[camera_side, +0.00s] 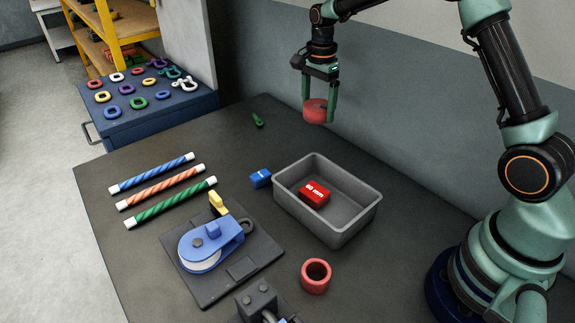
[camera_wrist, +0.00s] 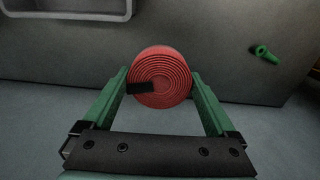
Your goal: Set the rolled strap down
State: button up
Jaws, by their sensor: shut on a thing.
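The rolled strap (camera_side: 316,110) is a red coil held up in the air above the back part of the dark table. In the wrist view the rolled strap (camera_wrist: 161,77) shows its spiral face with a short black tab at lower left. My gripper (camera_side: 319,108) is shut on it, one green finger on each side. In the wrist view my gripper (camera_wrist: 160,85) touches the coil at its left and right edges. Nothing is under the strap but air and the table (camera_side: 300,145) or wall behind; its exact height I cannot tell.
A grey bin (camera_side: 357,213) holds a red block (camera_side: 314,194) marked 60 mm.

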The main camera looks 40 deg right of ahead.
jog(key=s+a+r+n, duration=0.2)
jog(key=s+a+n, duration=0.1)
jog(key=s+n, duration=0.5)
jog(key=s+a+r+n, duration=0.3)
jog(key=s+a+n, duration=0.1)
jog(key=s+n, duration=0.4)
jog(key=shift+s+r+n, duration=0.15)
jog(key=shift+r+n, duration=0.1)
jog(key=shift+n, duration=0.55)
jog(key=m, duration=0.3)
send_over(265, 165)
notch_tip(265, 165, down, 8)
notch_tip(265, 165, down, 10)
jog(key=shift+a+r, duration=0.1)
jog(key=o, duration=1.4)
